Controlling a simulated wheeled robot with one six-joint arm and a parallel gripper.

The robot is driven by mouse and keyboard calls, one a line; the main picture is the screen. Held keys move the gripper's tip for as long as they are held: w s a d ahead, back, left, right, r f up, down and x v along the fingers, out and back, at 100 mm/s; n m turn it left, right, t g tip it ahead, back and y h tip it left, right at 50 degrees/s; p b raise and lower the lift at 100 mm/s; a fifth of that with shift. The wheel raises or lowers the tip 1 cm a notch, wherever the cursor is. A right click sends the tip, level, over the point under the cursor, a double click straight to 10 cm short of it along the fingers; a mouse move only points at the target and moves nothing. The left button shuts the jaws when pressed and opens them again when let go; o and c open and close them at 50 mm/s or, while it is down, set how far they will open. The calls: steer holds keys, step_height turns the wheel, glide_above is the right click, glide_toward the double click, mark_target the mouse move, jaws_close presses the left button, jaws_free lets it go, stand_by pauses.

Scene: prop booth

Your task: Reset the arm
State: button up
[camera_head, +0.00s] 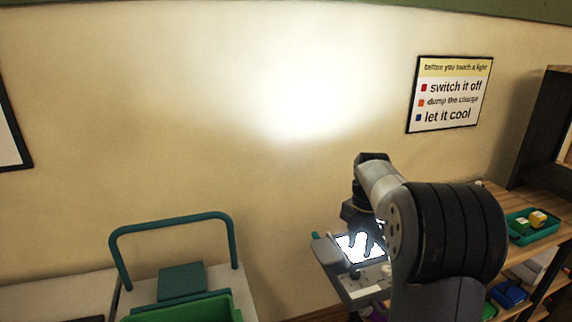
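My arm rises at the right of the head view and bends over toward the wall, with its end pointing down. My gripper (366,243) is dark and small, in front of a brightly lit white panel (346,248). Part of the gripper is hidden behind my own arm, and its finger gap is not clear. I cannot tell whether it touches the panel. No held object can be made out.
A grey unit with a knob (355,274) surrounds the lit panel. A teal-handled cart (172,226) with a green bin (185,310) stands at the lower left. A wooden shelf (555,250) at the right bears a teal tray (541,236) with small blocks. A sign (449,94) hangs on the wall.

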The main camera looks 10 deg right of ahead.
mark_target(356, 271)
step_height(356, 271, down, 9)
steer(key=shift+r+p, duration=0.15)
steer(key=shift+p, duration=0.25)
steer(key=shift+r, duration=0.1)
